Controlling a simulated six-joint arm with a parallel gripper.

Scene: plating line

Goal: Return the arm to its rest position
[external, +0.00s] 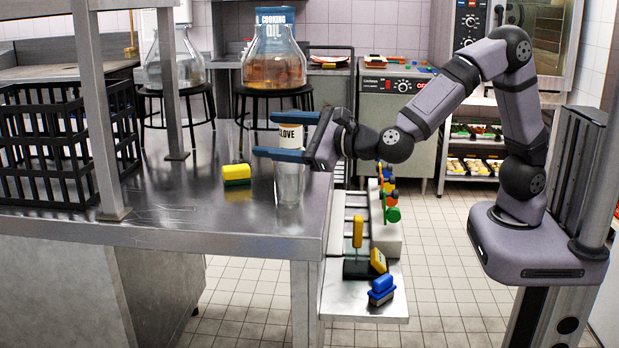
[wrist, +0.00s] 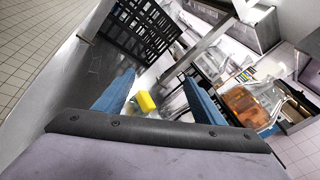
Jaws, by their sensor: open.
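My gripper (external: 264,135) is stretched out to the left over the steel table (external: 190,205), with my arm bent in a high arch from its base at the right. Its two blue fingers are spread apart.
A yellow and green sponge (external: 237,174) lies left of the canister, and also shows in the wrist view (wrist: 145,103). A black crate (external: 50,150) stands at left. A low shelf (external: 365,305) with colored tools is right of the table.

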